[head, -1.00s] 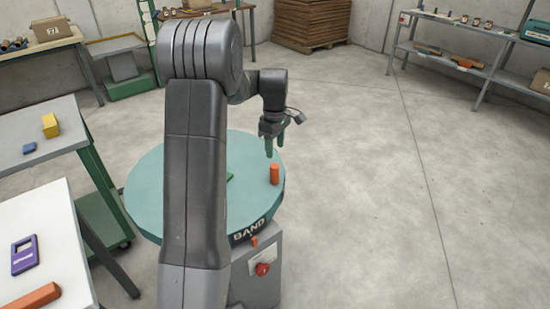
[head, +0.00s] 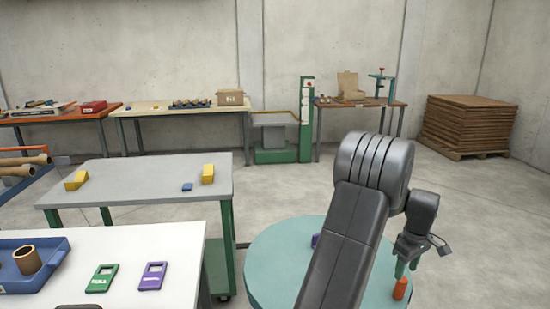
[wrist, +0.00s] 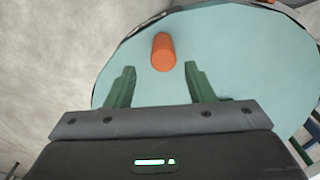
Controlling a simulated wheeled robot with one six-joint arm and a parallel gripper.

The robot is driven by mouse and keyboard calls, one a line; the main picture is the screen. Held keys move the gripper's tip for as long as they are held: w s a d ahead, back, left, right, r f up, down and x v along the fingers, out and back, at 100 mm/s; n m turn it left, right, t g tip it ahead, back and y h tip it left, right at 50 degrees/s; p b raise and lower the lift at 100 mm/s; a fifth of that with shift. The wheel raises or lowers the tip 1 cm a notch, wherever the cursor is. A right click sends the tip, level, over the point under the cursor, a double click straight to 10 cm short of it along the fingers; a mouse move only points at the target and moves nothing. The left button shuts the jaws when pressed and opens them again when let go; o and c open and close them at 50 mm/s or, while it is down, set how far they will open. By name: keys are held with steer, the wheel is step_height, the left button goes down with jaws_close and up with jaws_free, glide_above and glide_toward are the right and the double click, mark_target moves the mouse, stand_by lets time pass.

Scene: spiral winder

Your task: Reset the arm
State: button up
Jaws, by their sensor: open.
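My gripper (head: 406,267) is open and empty, pointing down over the teal round table (head: 275,268). An orange cylinder (head: 400,289) stands on that table near its right edge, just below my fingers in the head view. In the wrist view my two green fingers (wrist: 159,72) are spread apart, and the orange cylinder (wrist: 163,53) shows beyond the gap between them, not gripped. My arm hides part of the round table.
A grey table (head: 130,185) with yellow and blue blocks and a white table (head: 180,245) with green and purple tags stand to the left. Open floor lies right of the round table.

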mark_target(400, 289)
step_height(400, 289, down, 8)
steer(key=shift+f, duration=0.2)
steer(key=shift+s+a, duration=0.1)
steer(key=shift+r, duration=0.1)
step_height(400, 289, up, 14)
step_height(400, 289, down, 14)
steer(key=shift+r, duration=0.1)
steer(key=shift+s+a+f, duration=0.1)
steer(key=shift+f, duration=0.15)
steer(key=shift+s+a+r+m+b, duration=0.1)
steer(key=shift+s+a+m+b, duration=0.25)
steer(key=shift+s+a+m, duration=0.1)
steer(key=shift+s, duration=0.1)
stand_by(0.4)
